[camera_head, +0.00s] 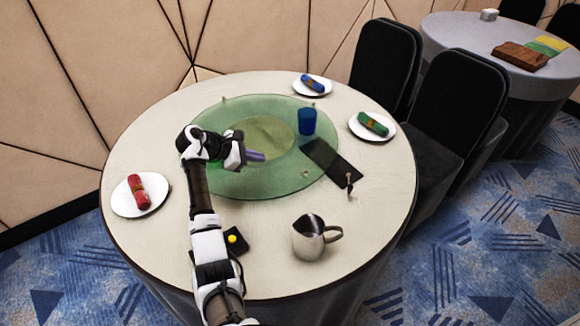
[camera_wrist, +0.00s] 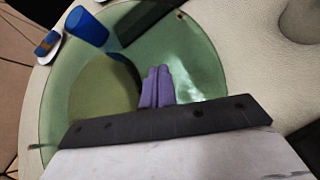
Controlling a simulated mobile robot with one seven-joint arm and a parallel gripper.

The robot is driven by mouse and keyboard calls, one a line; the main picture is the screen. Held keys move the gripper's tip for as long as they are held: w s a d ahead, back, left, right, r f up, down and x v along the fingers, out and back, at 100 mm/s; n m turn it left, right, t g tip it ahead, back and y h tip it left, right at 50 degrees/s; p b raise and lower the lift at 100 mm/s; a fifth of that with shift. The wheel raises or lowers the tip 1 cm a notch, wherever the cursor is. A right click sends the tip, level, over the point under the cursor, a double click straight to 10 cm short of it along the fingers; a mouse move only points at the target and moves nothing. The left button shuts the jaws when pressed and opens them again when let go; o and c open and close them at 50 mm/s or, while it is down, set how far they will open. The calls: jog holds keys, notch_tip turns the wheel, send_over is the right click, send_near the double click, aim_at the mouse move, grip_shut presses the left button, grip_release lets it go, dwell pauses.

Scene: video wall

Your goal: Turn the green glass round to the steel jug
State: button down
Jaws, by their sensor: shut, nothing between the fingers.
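The green glass (camera_head: 275,185) is a large round see-through disc lying flat on the round table, with a yellow-green centre. It fills much of the wrist view (camera_wrist: 60,105). The steel jug (camera_head: 308,238) stands on the pale tabletop in front of the disc, its handle to the right. My gripper (camera_head: 262,157) is over the disc, left of its middle. Its purple fingers are together and empty in the wrist view (camera_wrist: 157,75). I cannot tell whether they touch the glass. My arm hides part of the disc's left side.
A blue cup (camera_head: 307,121) and a dark slab (camera_head: 332,162) are on the disc's right side. Plates with red (camera_head: 120,203), blue (camera_head: 325,89) and green (camera_head: 390,134) rolls stand around it. A small black pad (camera_head: 240,248) with a yellow ball is beside my arm. Black chairs (camera_head: 455,105) stand right.

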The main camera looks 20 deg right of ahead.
jog(key=s+d+f+g, duration=0.2)
jog(key=s+d, duration=0.1)
jog(key=shift+g, duration=0.3)
jog(key=b, duration=0.6)
send_near(303, 178)
jog(key=x, duration=0.4)
jog(key=shift+f, duration=0.4)
jog(key=shift+d+f+b, duration=0.3)
jog(key=shift+d+b, duration=0.3)
jog(key=shift+d, duration=0.05)
jog(key=shift+d, duration=0.15)
